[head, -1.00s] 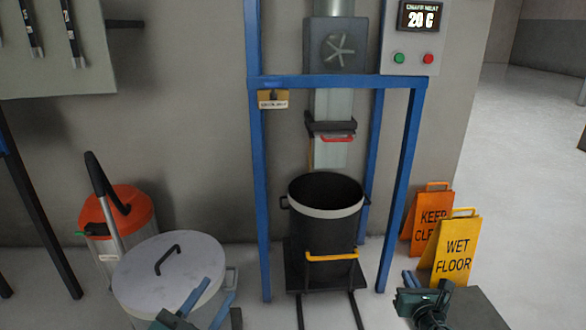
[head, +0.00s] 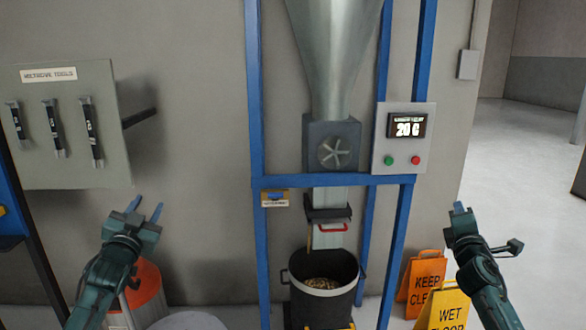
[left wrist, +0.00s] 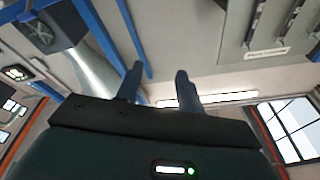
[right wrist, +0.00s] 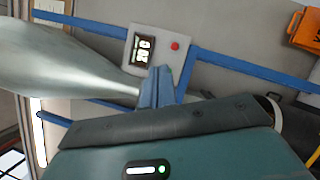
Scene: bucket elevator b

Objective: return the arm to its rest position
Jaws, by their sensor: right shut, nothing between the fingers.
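My left gripper (head: 146,208) is raised in front of the wall at the left of the head view. Its two fingers are apart, with nothing between them; the left wrist view (left wrist: 159,88) shows the gap too. My right gripper (head: 459,208) is raised at the right, beside the blue frame and apart from it. Its fingers are together and empty, as the right wrist view (right wrist: 157,86) also shows. The black bucket (head: 322,302) stands under the chute outlet (head: 328,214), with brownish grainy material inside. Neither gripper touches anything.
A blue frame (head: 257,110) carries the steel hopper (head: 333,50) and a control box (head: 403,138) with green and red buttons. A tool board (head: 65,125) hangs at left. An orange-lidded bin (head: 146,285) and floor signs (head: 426,275) stand low. Open floor lies right.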

